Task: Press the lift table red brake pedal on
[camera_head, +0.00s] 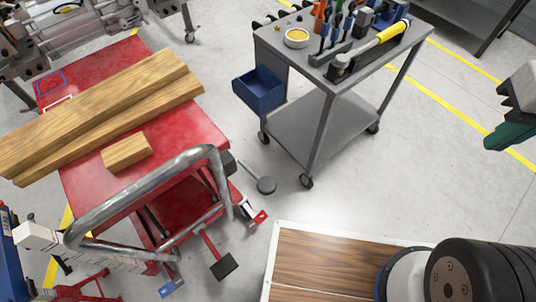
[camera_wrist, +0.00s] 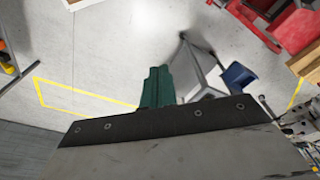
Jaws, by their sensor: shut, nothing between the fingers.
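The red lift table (camera_head: 195,128) stands at the left in the head view, with a bent metal push handle (camera_head: 130,185). A small red brake pedal (camera_head: 258,217) sticks out low by the table's near right caster. A blue pedal (camera_head: 167,291) sits at the other near caster, and a black foot pedal (camera_head: 224,266) on a red arm lies between them. My gripper (camera_head: 490,143) is at the far right edge, well apart from the table. Its green fingers are shut and empty in the wrist view (camera_wrist: 157,72). Part of the red table (camera_wrist: 292,27) shows there at top right.
A grey tool cart (camera_head: 318,85) with a blue bin (camera_head: 260,90) stands right of the table. Wooden beams (camera_head: 100,105) and a small block (camera_head: 127,152) lie on the table. Open floor lies between cart and gripper. A wood-topped panel (camera_head: 330,262) fills the bottom.

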